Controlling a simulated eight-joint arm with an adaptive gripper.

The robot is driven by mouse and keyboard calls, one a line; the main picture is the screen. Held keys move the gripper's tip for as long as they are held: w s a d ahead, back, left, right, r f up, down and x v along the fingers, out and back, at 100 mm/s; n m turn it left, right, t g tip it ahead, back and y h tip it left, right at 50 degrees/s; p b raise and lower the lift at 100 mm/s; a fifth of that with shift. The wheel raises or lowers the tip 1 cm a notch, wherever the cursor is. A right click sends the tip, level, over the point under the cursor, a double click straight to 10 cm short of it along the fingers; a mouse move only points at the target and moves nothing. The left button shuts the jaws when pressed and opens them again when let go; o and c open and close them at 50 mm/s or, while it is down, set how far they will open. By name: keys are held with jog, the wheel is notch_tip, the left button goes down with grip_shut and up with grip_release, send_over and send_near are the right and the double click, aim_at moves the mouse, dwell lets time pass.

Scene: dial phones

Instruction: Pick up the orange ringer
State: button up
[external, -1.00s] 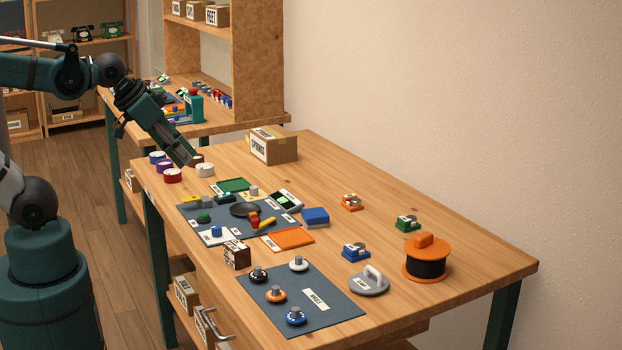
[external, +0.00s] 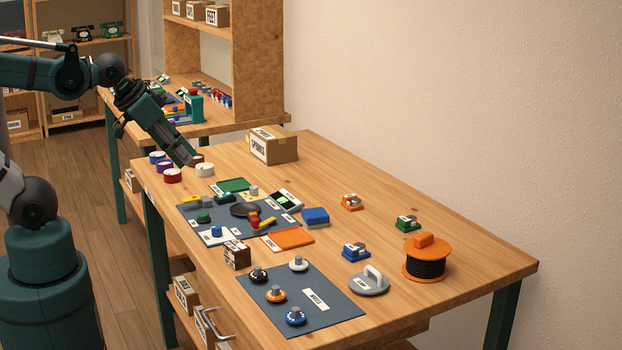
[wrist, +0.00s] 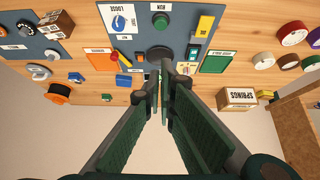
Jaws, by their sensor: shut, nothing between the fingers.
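The orange ringer (external: 352,203) is a small orange block with a grey top. It sits upright on the bare wood toward the back of the table, right of the blue box. My gripper (external: 190,163) is shut and empty. It hangs over the far left end of the table, by the tape rolls, well apart from the ringer. In the wrist view its fingertips (wrist: 160,68) are together.
A blue ringer (external: 355,251) and a green ringer (external: 407,222) stand nearby, with an orange spool (external: 427,258) at right. The blue box (external: 315,216) is left of the orange ringer. A cardboard box (external: 273,145) stands at the back. Bare wood surrounds the orange ringer.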

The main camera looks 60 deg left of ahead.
jog(key=o, duration=1.3)
jog(key=w+d+r+m+g+p, duration=0.1)
jog(key=w+r+m+p, duration=0.15)
jog(key=w, duration=0.55)
jog(key=w+d+r+m+g+h+p, duration=0.1)
jog(key=w+d+r+m+g+p, duration=0.2)
jog(key=w, duration=0.5)
jog(key=w+r+m+p, duration=0.15)
jog(key=w+m, duration=0.25)
jog(key=w, duration=0.4)
jog(key=w+d+f+m+g+p, duration=0.1)
jog(key=w+f+m+p, duration=0.1)
jog(key=w+f, duration=0.3)
jog(key=w+d+f+m+g+p, duration=0.1)
jog(key=w+d+f+m+p, duration=0.1)
jog(key=w, duration=0.6)
jog(key=w+d+f+m+g+p, duration=0.1)
jog(key=w+f+m+p, duration=0.2)
jog(key=w+f, duration=0.4)
jog(key=shift+d+f+m+h, duration=0.3)
jog(key=shift+m+h, duration=0.1)
jog(key=shift+m, duration=0.25)
jog(key=shift+w+d+f+p, duration=0.1)
jog(key=shift+w+f+p, duration=0.15)
jog(key=shift+f, duration=0.25)
jog(key=shift+s, duration=0.1)
